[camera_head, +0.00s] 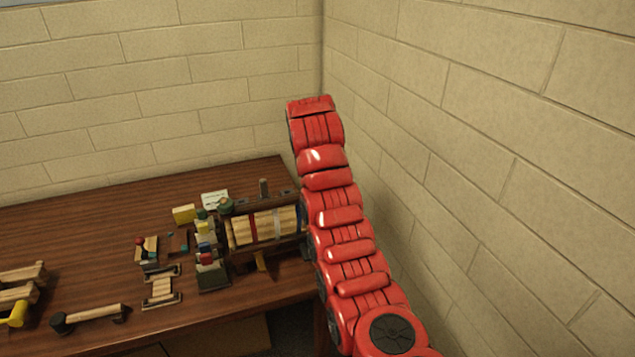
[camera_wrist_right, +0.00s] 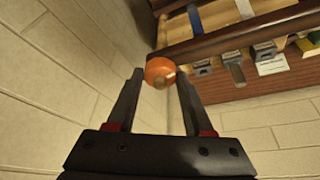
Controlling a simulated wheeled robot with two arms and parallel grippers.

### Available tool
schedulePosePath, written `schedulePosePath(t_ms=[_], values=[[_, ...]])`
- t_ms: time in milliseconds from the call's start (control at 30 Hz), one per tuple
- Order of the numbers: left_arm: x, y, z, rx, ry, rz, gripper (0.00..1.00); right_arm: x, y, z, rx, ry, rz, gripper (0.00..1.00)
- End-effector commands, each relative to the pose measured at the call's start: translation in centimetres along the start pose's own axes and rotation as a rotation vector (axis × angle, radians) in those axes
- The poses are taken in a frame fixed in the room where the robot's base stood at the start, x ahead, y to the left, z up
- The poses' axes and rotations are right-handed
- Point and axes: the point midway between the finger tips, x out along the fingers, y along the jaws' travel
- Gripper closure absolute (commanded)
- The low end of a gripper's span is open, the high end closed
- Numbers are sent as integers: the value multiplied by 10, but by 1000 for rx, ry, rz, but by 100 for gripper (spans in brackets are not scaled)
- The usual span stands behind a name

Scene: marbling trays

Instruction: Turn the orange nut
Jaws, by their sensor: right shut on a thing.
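The orange nut (camera_wrist_right: 160,71) shows in the right wrist view at the end of a dark wooden bar of a wooden frame. My right gripper (camera_wrist_right: 159,84) has one finger on each side of the nut and is shut on it. In the head view the wooden frame (camera_head: 265,226) stands at the right end of the table, and my red right arm reaches past its right side. The nut and the right gripper's fingers are hidden there. My left gripper is in neither view.
Brick walls (camera_head: 480,130) stand close behind and right of my arm.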

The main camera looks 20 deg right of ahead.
Motion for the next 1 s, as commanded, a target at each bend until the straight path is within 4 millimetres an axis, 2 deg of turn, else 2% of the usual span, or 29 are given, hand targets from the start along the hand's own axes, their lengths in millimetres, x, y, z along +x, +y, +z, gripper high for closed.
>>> schedulePosePath(t_ms=[233,267,400,433,767,1000], values=[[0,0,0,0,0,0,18,1,0,1,-2,-4,1,100],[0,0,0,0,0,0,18,1,0,1,-2,-4,1,47],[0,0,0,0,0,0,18,1,0,1,-2,-3,0,21],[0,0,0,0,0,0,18,1,0,1,-2,-3,0,18],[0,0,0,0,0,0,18,-1,0,0,-2,-1,0,18],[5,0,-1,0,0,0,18,-12,-3,-2,-6,5,5,18]])
